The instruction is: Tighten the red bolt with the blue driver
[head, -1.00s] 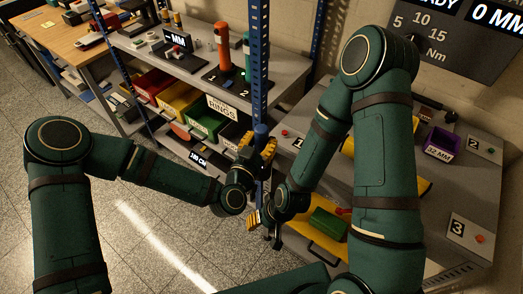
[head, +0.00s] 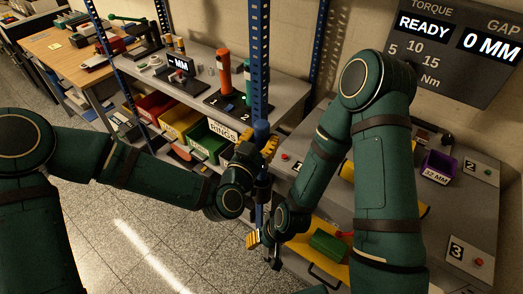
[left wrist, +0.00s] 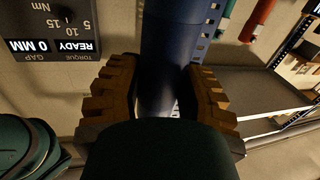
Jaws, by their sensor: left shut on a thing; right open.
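My left gripper (head: 258,148) is shut on the blue driver (head: 261,131), a thick blue cylinder standing roughly upright in front of the blue rack post. In the left wrist view the driver (left wrist: 176,60) fills the gap between the ridged yellow fingers (left wrist: 160,100); its lower end is hidden. My right gripper (head: 264,250) is open and lower, in front of the right bench.
An orange driver (head: 224,75) stands on a dark holder on the left shelf. Coloured bins sit below, among them a green bin (head: 205,140). A purple 32 MM bin (head: 440,165) sits on the right bench. The torque display (head: 455,50) reads READY and 0 MM.

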